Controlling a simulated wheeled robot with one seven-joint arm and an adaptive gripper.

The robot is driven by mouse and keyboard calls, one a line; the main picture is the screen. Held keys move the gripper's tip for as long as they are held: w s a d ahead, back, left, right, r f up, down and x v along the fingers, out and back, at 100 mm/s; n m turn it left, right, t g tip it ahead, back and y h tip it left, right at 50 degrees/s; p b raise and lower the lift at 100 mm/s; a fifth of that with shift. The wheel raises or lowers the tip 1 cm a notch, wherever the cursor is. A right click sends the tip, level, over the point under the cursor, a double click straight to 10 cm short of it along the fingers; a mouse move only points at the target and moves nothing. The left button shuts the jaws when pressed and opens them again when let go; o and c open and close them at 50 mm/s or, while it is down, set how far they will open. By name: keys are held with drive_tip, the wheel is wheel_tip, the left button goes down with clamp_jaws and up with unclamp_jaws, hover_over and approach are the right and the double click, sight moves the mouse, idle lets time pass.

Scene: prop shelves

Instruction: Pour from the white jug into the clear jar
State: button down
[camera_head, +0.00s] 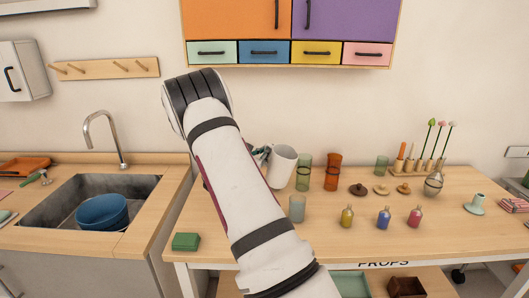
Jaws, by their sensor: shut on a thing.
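The white jug (281,168) is just right of my arm's forearm, in the head view, at the rear left of the props table. My gripper (263,154) is mostly hidden behind my arm; its dark tip shows at the jug's left side and is shut on the jug. The jug looks slightly tilted, and I cannot tell whether its base touches the table. A clear greyish jar (297,208) stands upright in front of the jug and a little to its right, apart from it. I cannot see what is in the jug.
A green glass (304,172) and an orange glass (332,172) stand close right of the jug. Small yellow, blue and red bottles (383,217) stand right of the jar. Brown lids (358,190) lie behind them. A green block (186,241) sits front left.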

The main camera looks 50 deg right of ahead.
drive_tip(key=shift+w+d+f+n+b, duration=0.15)
drive_tip(key=shift+w+f+n+b, duration=0.8)
drive_tip(key=shift+w+f+n, duration=0.3)
drive_tip(key=shift+r, duration=0.1)
